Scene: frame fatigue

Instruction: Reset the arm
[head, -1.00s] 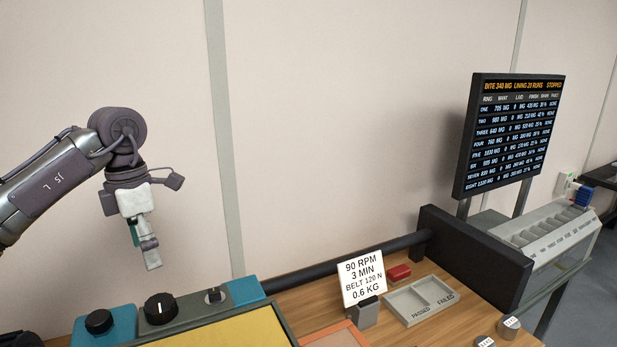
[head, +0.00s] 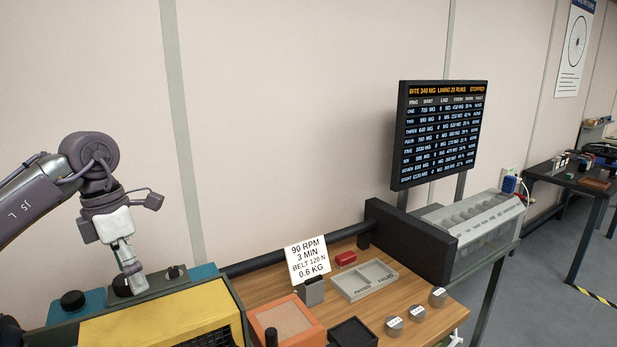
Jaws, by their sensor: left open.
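My left arm comes in from the left in the head view. My left gripper (head: 132,278) hangs downward, above and in front of a control panel with black knobs (head: 172,272). It is open and I see nothing between its fingers. Its fingertips overlap the panel in the picture, and I cannot tell whether they touch it. My right gripper is not in view.
A yellow-topped machine (head: 160,320) stands below the left gripper. A black screen (head: 440,135) stands behind.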

